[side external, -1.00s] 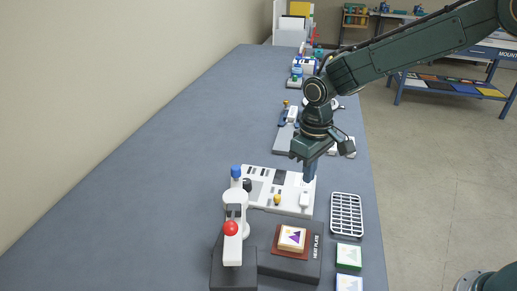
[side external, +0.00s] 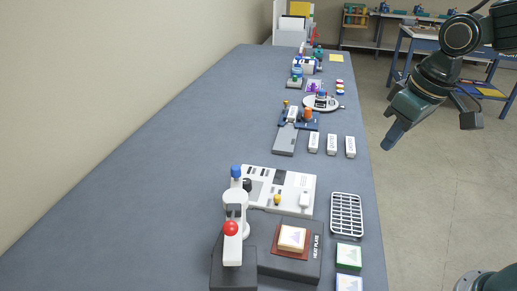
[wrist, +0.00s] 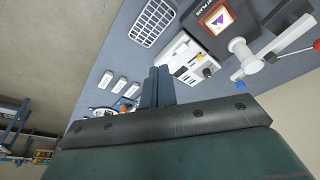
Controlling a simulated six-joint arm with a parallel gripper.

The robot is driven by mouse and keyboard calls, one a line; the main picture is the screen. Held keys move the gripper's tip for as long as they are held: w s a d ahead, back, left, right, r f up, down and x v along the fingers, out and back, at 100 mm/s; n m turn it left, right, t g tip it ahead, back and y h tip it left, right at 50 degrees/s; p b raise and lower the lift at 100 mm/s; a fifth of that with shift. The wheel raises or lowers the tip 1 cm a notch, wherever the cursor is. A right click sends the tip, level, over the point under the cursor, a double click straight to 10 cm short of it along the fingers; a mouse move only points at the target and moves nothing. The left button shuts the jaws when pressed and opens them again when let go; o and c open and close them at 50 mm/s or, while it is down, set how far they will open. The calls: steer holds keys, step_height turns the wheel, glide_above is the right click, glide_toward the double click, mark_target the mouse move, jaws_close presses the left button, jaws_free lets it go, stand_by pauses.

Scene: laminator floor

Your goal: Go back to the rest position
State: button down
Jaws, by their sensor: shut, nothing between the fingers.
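My gripper (side external: 388,143) is raised in the air to the right of the bench, over the floor past the bench's right edge. Its fingers are shut together with nothing between them. In the wrist view my gripper (wrist: 158,72) shows as closed fingers in front of the dark gripper body.
On the grey bench (side external: 140,180) stand a press with a red knob (side external: 231,229), a heat plate (side external: 313,255), a white control panel (side external: 290,180), a wire rack (side external: 346,214) and several white blocks (side external: 332,144). The air around my gripper is clear.

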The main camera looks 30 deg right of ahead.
steer(key=s+d+r+m+t, duration=0.1)
steer(key=s+d+t, duration=0.1)
steer(key=s, duration=1)
steer(key=shift+s+d+r+t, duration=0.2)
steer(key=shift+s+d+t, duration=0.1)
steer(key=shift+d, duration=0.5)
steer(key=shift+w, duration=0.1)
steer(key=m+g, duration=0.6)
steer(key=m, duration=0.3)
glide_above(305, 195)
step_height(305, 195, down, 8)
steer(key=shift+f, duration=0.15)
step_height(305, 195, down, 14)
steer(key=shift+r, duration=0.1)
